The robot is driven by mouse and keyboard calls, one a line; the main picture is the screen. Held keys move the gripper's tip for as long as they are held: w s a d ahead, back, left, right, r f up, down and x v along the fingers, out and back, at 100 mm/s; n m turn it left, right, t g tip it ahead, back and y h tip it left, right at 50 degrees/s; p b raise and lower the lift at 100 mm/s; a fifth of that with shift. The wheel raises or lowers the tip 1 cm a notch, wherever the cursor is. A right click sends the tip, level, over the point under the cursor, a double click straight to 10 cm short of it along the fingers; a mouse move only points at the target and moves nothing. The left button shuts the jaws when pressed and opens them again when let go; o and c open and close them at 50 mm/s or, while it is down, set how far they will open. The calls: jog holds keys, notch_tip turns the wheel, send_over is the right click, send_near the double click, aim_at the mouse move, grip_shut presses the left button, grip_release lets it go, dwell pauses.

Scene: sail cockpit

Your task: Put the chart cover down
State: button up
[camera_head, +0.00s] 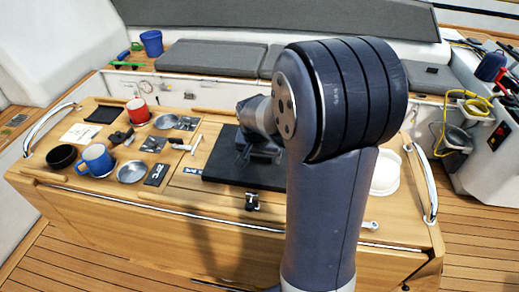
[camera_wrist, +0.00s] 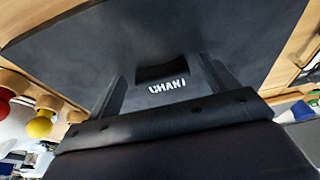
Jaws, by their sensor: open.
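The chart cover (camera_head: 222,172) is a flat black panel on the middle of the wooden table. It looks closed down flat in the head view, though my arm hides its right part. In the wrist view the cover (camera_wrist: 200,30) fills the upper picture, with white lettering and a dark raised piece or recess near its middle. My gripper (camera_head: 258,152) is over the cover, fingers pointing at it. In the wrist view its fingers (camera_wrist: 167,85) are spread on either side of the lettering, with nothing clamped between them. I cannot tell whether the fingertips touch the panel.
A blue mug (camera_head: 97,160), a red mug (camera_head: 138,111), a black bowl (camera_head: 61,157) and metal dishes stand on the table's left. A small latch (camera_head: 252,200) is at the cover's front. A white round container (camera_head: 385,178) is right of my arm. Steel rails edge both table ends.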

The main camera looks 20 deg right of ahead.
jog(key=v, duration=1.2)
jog(key=shift+b, duration=0.45)
